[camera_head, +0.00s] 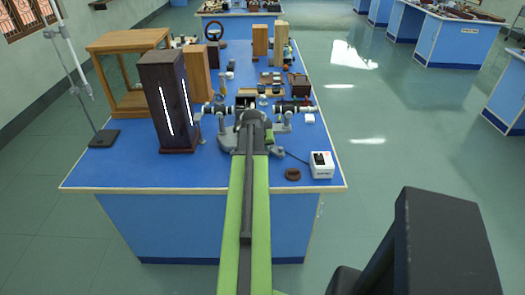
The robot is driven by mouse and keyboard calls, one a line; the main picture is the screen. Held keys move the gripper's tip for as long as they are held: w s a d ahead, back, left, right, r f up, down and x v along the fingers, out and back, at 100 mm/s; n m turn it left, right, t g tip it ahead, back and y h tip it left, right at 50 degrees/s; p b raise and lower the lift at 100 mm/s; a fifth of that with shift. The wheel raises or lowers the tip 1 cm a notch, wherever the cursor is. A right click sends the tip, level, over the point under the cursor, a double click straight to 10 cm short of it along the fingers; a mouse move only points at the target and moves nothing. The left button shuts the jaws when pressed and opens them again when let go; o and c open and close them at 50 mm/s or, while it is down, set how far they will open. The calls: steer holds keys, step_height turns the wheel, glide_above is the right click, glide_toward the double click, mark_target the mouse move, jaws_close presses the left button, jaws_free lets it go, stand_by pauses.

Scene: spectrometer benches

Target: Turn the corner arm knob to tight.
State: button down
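My green arm reaches forward over the blue bench (110,172), and its dark end with my gripper (254,117) lies over the middle of a spectrometer. My gripper's fingers are too small and hidden to tell open from shut. The spectrometer's grey tube (218,109) shows at the left of my gripper, and a second grey tube (294,109) at the right. Part of its grey base (226,140) shows beside my arm. The corner arm knob cannot be made out; my arm covers much of the instrument.
A tall dark box with bright slits (168,105) stands close left of the spectrometer. A wooden frame case (125,70) and a stand with a pole (103,138) are farther left. A white box (321,165) and a brown ring (293,174) lie at right. The bench's front left is clear.

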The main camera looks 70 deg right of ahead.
steer(key=t, duration=0.1)
steer(key=t+y, duration=0.1)
steer(key=shift+s+d+f+m+t, duration=0.1)
steer(key=shift+s+m+t, duration=0.2)
steer(key=shift+s+t, duration=0.1)
steer(key=shift+s+t+y+b, duration=0.1)
steer(key=shift+t+y+b, duration=0.25)
steer(key=shift+t, duration=0.45)
steer(key=c, duration=1.3)
jaws_free()
steer(key=shift+o, duration=0.2)
